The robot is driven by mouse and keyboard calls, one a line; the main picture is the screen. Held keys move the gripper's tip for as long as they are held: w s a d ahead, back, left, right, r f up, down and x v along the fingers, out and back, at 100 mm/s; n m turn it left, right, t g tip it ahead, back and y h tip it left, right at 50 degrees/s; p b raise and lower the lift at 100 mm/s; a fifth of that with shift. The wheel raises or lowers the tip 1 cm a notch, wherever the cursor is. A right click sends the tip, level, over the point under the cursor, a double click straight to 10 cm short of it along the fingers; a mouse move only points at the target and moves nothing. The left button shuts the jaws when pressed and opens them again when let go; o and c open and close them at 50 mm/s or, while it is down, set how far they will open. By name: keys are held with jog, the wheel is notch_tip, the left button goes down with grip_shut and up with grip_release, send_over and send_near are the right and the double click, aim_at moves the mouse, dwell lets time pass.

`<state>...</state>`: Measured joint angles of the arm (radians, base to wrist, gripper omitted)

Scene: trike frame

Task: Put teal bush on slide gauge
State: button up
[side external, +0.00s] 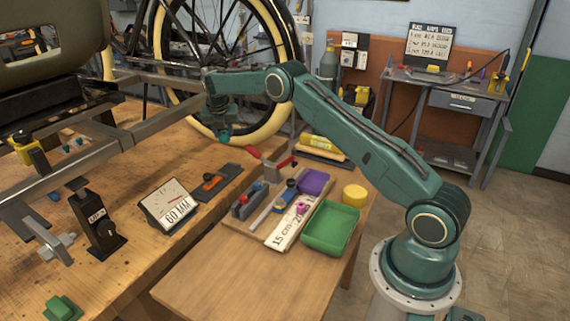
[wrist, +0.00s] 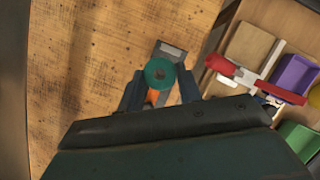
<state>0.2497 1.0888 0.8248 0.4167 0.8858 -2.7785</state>
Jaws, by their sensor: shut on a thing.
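The teal bush (wrist: 160,73) is a round ring with a dark centre hole, between the fingers of my gripper (wrist: 160,88) in the wrist view. My gripper (side external: 222,117) is shut on it, and the bush (side external: 224,136) shows below the fingers in the side view. A dark flat plate with an orange part (side external: 213,181), seemingly the slide gauge, lies on the wooden bench below. In the wrist view its grey end (wrist: 172,49) shows just beyond the bush, with orange below it. The bush appears held above the plate, apart from it. The gripper hides much of the plate.
A 60 MM display (side external: 170,205) and a black stand (side external: 97,225) are on the bench left of the plate. A red-handled clamp (side external: 270,165) stands to the right, near a green tray (side external: 331,228). The grey trike frame (side external: 130,130) extends at left.

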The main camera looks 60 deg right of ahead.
notch_tip(320, 180, down, 8)
jog(key=shift+f, duration=0.25)
jog(key=shift+f, duration=2.15)
jog(key=shift+f, duration=0.15)
jog(key=o, duration=1)
jog(key=shift+c, duration=0.2)
jog(key=v, duration=1.2)
jog(key=shift+a, duration=0.1)
